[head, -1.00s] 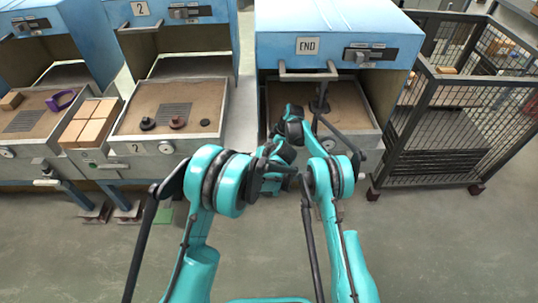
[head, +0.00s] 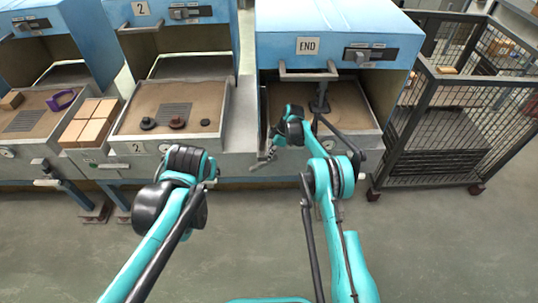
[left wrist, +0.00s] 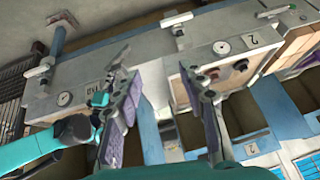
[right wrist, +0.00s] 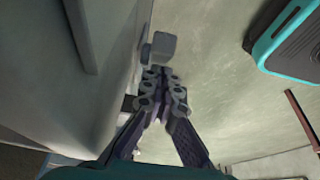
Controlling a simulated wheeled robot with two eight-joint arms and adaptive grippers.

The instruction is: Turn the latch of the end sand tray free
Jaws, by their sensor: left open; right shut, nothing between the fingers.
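The end sand tray (head: 347,139) is a grey sand-filled box under the blue hood marked END in the head view. My right arm reaches over its front left part. My right gripper (right wrist: 161,84) is shut and empty in the right wrist view, its tips close to the grey block-ended latch (right wrist: 163,46) beside the tray's wall; I cannot tell if they touch. The latch is small and partly covered in the head view. My left gripper (left wrist: 160,79) is open and empty, facing the stations from a distance; its fingers are mostly hidden in the head view.
Tray 2 (head: 219,109) holds dark round parts on sand. Tan blocks (head: 90,122) lie between it and the leftmost station. A mesh cage cart (head: 450,125) stands close on the right of the end station. The floor in front is clear.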

